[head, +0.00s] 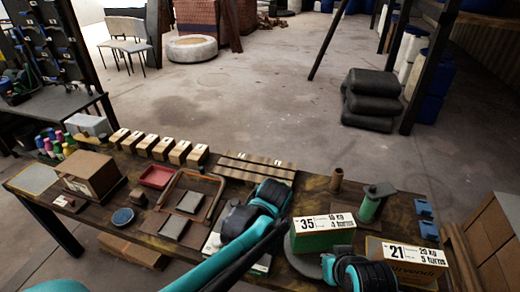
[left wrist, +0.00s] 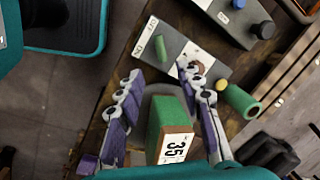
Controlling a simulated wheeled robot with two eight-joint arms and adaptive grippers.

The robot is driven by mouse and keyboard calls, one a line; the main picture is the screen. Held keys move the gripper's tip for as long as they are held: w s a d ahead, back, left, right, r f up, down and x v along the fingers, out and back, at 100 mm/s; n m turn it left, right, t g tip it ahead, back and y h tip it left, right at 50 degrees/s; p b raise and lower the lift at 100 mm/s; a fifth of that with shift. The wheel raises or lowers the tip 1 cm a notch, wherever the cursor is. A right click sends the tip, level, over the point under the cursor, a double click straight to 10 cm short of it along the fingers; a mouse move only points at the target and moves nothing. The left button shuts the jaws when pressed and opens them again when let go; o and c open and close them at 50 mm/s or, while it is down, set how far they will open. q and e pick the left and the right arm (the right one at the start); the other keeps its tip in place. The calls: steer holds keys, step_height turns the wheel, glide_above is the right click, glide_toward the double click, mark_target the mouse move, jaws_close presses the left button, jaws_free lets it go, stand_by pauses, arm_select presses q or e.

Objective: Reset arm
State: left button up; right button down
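My left gripper (left wrist: 165,105) is open, its two purple-grey fingers spread wide in the left wrist view. A green box with a white label reading 35 (left wrist: 167,125) shows between and below the fingers; I see no finger closed on it. In the head view this box (head: 322,238) stands on a round grey plate on the bench. My left arm (head: 240,240) reaches over the bench from the bottom, and its fingers are hidden there. Part of my right arm (head: 362,274) shows at the bottom right; its gripper fingers are not visible.
The wooden bench (head: 120,222) holds a cardboard box (head: 92,175), a red tray (head: 156,177), several small blocks, a green cylinder (head: 369,208) and a box labelled 21 (head: 405,262). Black sacks (head: 371,100) are stacked on the floor beyond. The floor behind the bench is mostly clear.

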arm_select(q)
steer(key=shift+a, duration=0.15)
steer(key=s+a+r+n+t, duration=0.1)
steer(key=s+a+n, duration=0.2)
steer(key=a, duration=0.3)
steer(key=s+a+r+n+t, duration=0.2)
steer(key=s+a+n, duration=0.1)
steer(key=a+n, duration=0.2)
steer(key=s+a+r+n+t+h, duration=0.1)
steer(key=s+a+r+n+t, duration=0.1)
steer(key=a, duration=0.6)
steer(key=shift+s+n, duration=0.65)
steer(key=shift+n, duration=0.75)
